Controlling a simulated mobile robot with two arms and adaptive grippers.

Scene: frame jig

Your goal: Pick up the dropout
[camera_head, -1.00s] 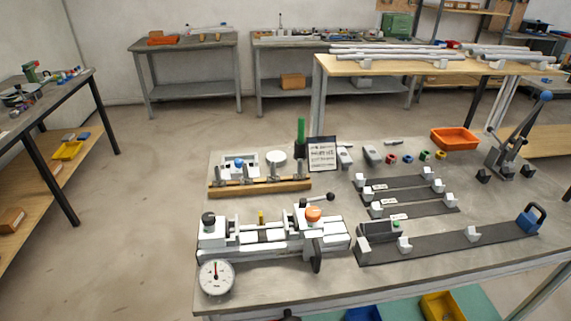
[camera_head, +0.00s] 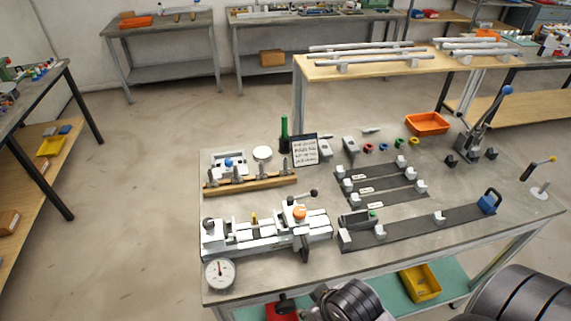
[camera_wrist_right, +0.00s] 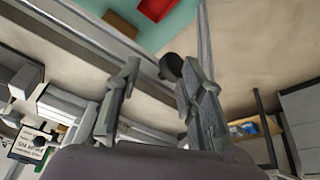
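Several upright grey metal pieces stand on a wooden bar (camera_head: 250,184) at the left of the workbench (camera_head: 255,278); they may be dropouts, but I cannot tell for sure. A grey plate-like piece (camera_head: 349,147) stands behind the dark strips. My right gripper (camera_wrist_right: 160,72) is open in the right wrist view, with nothing between its two fingers. It is near the bench's front edge, apart from these pieces. Part of my right arm shows at the bottom of the head view. My left gripper is not in view.
A white clamping fixture (camera_head: 265,235) and a dial gauge (camera_head: 219,273) sit at the front left. Dark strips with white blocks (camera_head: 410,228) lie at right. An orange bin (camera_head: 427,124) and a lever tool (camera_head: 485,122) are behind. A red bin (camera_wrist_right: 157,8) sits below the bench.

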